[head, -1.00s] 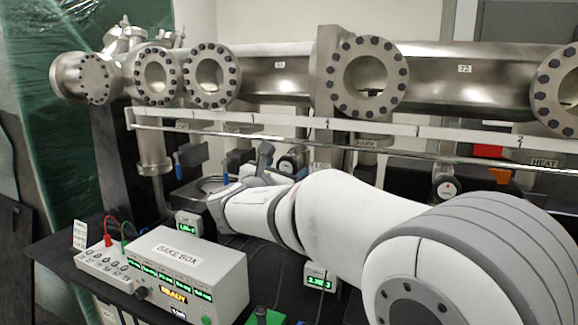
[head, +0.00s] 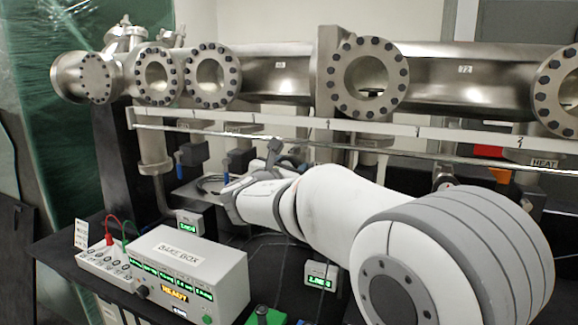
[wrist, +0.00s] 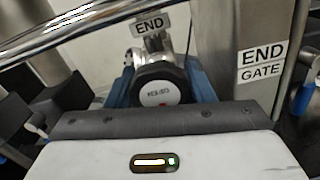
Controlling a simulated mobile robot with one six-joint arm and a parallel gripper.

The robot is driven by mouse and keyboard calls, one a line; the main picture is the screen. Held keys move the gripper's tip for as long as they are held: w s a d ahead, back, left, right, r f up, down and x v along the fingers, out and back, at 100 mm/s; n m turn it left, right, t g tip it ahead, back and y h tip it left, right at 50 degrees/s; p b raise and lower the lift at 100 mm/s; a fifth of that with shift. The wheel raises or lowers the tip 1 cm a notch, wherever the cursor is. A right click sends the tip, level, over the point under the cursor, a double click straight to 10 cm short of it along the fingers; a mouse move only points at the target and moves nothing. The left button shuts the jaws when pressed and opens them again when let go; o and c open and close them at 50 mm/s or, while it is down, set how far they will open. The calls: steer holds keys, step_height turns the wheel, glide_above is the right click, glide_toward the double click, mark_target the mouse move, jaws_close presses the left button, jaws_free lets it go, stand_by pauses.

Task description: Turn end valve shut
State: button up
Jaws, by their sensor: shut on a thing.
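The end valve's round black knob (wrist: 158,88) is in the middle of the wrist view, under a white "END" tag (wrist: 149,25). Its pale face carries small lettering that I cannot read surely, with a red mark. My gripper (wrist: 160,84) has its blue fingers on the left and right of the knob and is shut on it. In the head view my white arm reaches left toward the bench below the big steel pipe, and the knob and fingertips are hidden behind my wrist.
An "END GATE" post (wrist: 262,62) stands close on the right in the wrist view. A metal rail (head: 330,145) runs above my arm. The bake box (head: 190,272), showing "READY", and a small display (head: 319,277) stand in front. Blue-handled valves (head: 180,165) are at left.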

steer(key=shift+c, duration=0.7)
